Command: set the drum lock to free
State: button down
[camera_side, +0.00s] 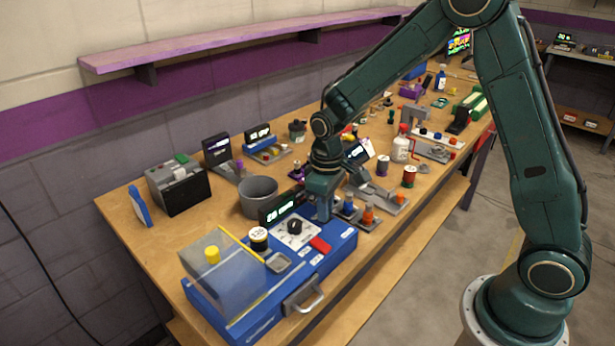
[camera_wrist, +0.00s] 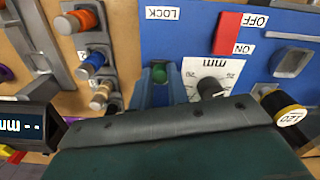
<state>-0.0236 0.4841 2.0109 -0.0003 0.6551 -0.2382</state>
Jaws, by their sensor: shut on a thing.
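The blue machine (camera_side: 335,252) stands at the front of the bench. Its LOCK label (camera_wrist: 162,13) shows in the wrist view, with a green-topped drum lock knob (camera_wrist: 161,72) below it. My gripper (camera_side: 322,215) points down at the machine's back right corner. In the wrist view my gripper (camera_wrist: 160,85) is shut on the green knob, one finger on each side. The knob's lower part and any FREE label are hidden. In the side view my gripper hides the lock.
Beside the lock are a white dial plate with a black knob (camera_side: 294,227), a red switch (camera_side: 320,244) and a lit display (camera_side: 278,207). A clear cover (camera_side: 215,275) and a spool (camera_side: 258,238) are at the left. A rack of coloured plugs (camera_wrist: 95,62) stands close by.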

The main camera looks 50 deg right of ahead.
jog(key=shift+w, duration=0.3)
jog(key=c, duration=1.3)
grip_release()
jog(key=shift+s, duration=0.1)
jog(key=shift+c, duration=0.2)
jog(key=shift+r, duration=0.1)
notch_tip(320, 180, up, 14)
jog(key=s+r+m+t, duration=0.1)
jog(key=s+r+t, duration=0.1)
jog(key=s, duration=0.9)
jog(key=s+d+r+m+t, duration=0.1)
jog(key=s+r+m+t, duration=0.1)
jog(key=s, duration=1)
notch_tip(320, 180, up, 2)
jog(key=shift+r+t, duration=0.15)
jog(key=shift+t, duration=0.65)
